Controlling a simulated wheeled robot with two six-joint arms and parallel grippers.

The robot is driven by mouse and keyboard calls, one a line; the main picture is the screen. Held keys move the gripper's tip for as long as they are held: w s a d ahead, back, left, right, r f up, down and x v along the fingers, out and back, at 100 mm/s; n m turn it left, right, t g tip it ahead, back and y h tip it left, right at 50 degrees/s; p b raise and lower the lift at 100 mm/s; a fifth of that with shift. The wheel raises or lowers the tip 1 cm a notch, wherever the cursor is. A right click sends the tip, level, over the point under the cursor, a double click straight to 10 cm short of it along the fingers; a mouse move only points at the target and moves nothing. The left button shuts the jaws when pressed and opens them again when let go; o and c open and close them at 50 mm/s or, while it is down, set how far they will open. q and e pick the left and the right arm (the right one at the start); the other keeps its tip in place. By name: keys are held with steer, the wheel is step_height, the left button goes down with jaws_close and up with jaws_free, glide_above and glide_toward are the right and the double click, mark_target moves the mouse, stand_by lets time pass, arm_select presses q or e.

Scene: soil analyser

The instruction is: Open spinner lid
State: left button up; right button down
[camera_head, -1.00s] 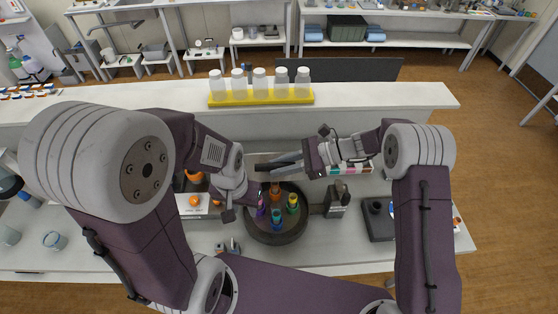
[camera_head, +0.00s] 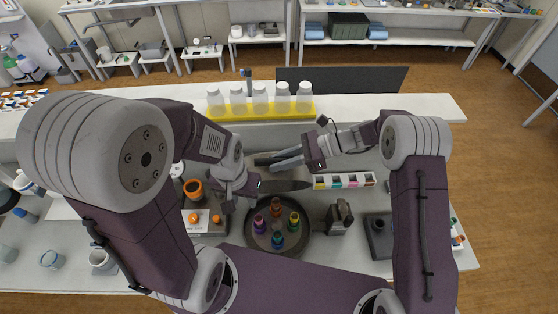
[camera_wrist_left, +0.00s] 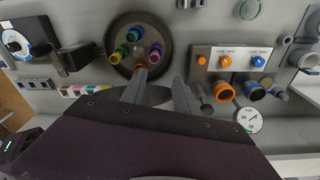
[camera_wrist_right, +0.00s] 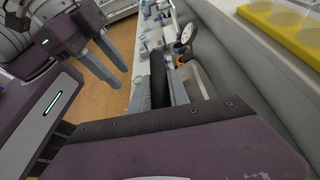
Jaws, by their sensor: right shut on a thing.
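The spinner (camera_head: 251,244) is a dark round bowl in the middle of the bench with several coloured tubes in it; it also shows in the left wrist view (camera_wrist_left: 112,60). Its dark lid (camera_head: 287,185) stands raised, nearly edge-on, at the bowl's far side. My right gripper (camera_head: 277,160) is shut on the lid; the right wrist view shows the dark lid (camera_wrist_right: 159,80) between its fingers. The exact contact is hard to see from the head. My left gripper (camera_wrist_left: 159,80) has its fingers apart beside the lid and bowl, with nothing seen held between them.
A control box (camera_head: 205,222) with orange knobs stands left of the spinner. A dark device (camera_head: 340,217) stands close on its right, and a colour strip (camera_head: 345,180) lies behind that. A yellow rack (camera_head: 260,112) of white-capped bottles sits on the raised shelf.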

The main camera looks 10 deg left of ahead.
steer(key=c, duration=1.5)
jaws_free()
steer(key=shift+w, duration=0.1)
steer(key=shift+w+d, duration=0.15)
steer(key=shift+d, duration=0.1)
steer(key=b+v, duration=0.3)
steer(key=v, duration=0.5)
steer(key=shift+d+r+b, duration=0.15)
steer(key=shift+d+b, duration=0.1)
steer(key=shift+b, duration=0.1)
